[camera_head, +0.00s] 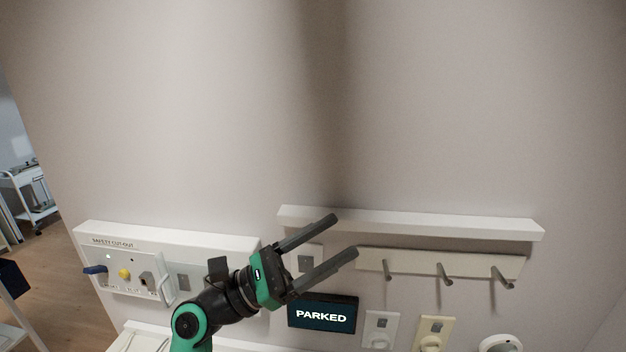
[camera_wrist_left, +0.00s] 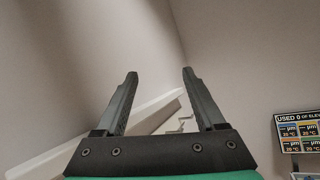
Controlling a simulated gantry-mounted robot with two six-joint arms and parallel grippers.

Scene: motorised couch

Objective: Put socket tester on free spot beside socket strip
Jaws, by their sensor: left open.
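My left gripper (camera_head: 344,236) is open and empty, raised in front of the wall with its fingers pointing right. In the left wrist view its two fingers (camera_wrist_left: 160,73) stand wide apart with nothing between them. I cannot pick out the socket tester or the socket strip for certain. A white panel (camera_head: 125,250) marked SAFETY CUT-OUT is at the lower left, with a blue lever (camera_head: 95,269), a yellow knob (camera_head: 125,274) and a small grey part (camera_head: 147,279) on it. My right gripper is not in view.
A white ledge (camera_head: 420,222) runs along the wall above a rail (camera_head: 415,262) with three pegs. A dark screen (camera_head: 322,314) reads PARKED, with wall plates (camera_head: 380,328) beside it. In the left wrist view a sign (camera_wrist_left: 301,131) is at the right. The upper wall is bare.

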